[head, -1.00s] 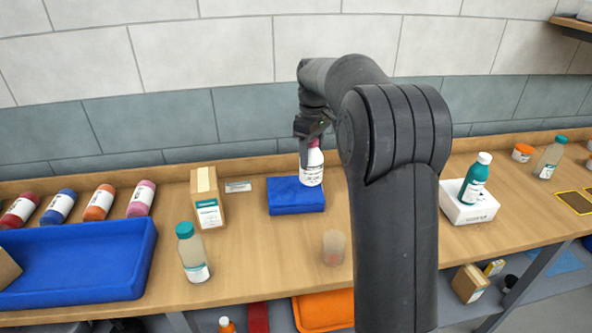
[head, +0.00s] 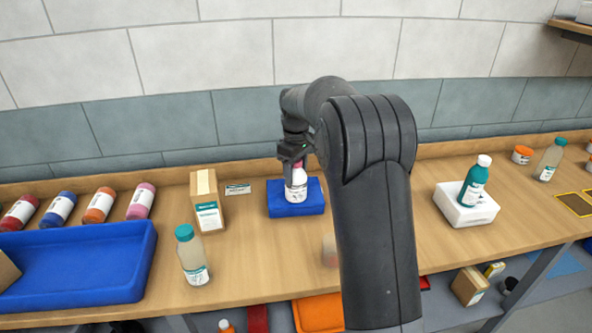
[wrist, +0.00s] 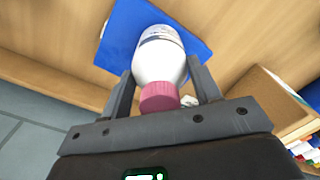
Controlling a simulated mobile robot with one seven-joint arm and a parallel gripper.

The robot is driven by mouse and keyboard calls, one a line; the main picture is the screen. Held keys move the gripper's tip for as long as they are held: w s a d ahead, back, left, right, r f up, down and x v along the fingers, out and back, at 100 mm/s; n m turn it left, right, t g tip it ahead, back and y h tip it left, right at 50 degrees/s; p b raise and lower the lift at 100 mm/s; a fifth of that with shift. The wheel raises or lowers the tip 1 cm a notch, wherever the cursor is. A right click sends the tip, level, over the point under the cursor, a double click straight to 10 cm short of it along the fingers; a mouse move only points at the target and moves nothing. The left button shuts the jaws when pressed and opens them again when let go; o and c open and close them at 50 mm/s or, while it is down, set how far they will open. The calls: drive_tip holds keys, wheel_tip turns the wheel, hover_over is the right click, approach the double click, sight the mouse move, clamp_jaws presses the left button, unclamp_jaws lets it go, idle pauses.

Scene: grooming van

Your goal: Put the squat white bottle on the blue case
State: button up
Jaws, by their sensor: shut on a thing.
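The squat white bottle (head: 296,187) has a pink cap and is upright in my gripper (head: 292,165), over the blue case (head: 311,207). In the wrist view the white bottle (wrist: 160,58) sits between the two fingers of my gripper (wrist: 165,85), its pink cap toward the camera. The blue case (wrist: 120,30) shows behind the bottle. The bottle's base appears at the top of the case; I cannot tell for sure whether it touches. My gripper is shut on the bottle.
A cardboard box (head: 207,200) and a teal-capped bottle (head: 192,256) stand left of the case. A blue tray (head: 130,285) is farther left. A clear cup (head: 329,250) is partly hidden by my arm. A white box (head: 467,214) bears a teal bottle (head: 475,180).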

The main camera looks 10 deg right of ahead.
drive_tip(key=o, duration=1.2)
drive_tip(key=shift+c, duration=0.2)
wheel_tip(320, 180, up, 11)
drive_tip(key=shift+r, duration=0.2)
drive_tip(key=shift+s+r, duration=0.15)
drive_tip(key=shift+r, duration=0.4)
drive_tip(key=s+d+r+m+t, duration=0.1)
drive_tip(key=s+r+m, duration=0.15)
drive_tip(key=s, duration=0.65)
drive_tip(key=s+r+m+t, duration=0.2)
drive_tip(key=s+r, duration=0.1)
drive_tip(key=s, duration=0.7)
drive_tip(key=s+f+m+t, duration=0.1)
drive_tip(key=s+f, duration=0.2)
drive_tip(key=s, duration=0.3)
drive_tip(key=s+f+m, duration=0.2)
drive_tip(key=s+f, duration=0.1)
drive_tip(key=s, duration=0.3)
drive_tip(key=s+d+f+m+t, duration=0.1)
drive_tip(key=s+f, duration=0.2)
drive_tip(key=s, duration=0.4)
drive_tip(key=shift+t, duration=0.3)
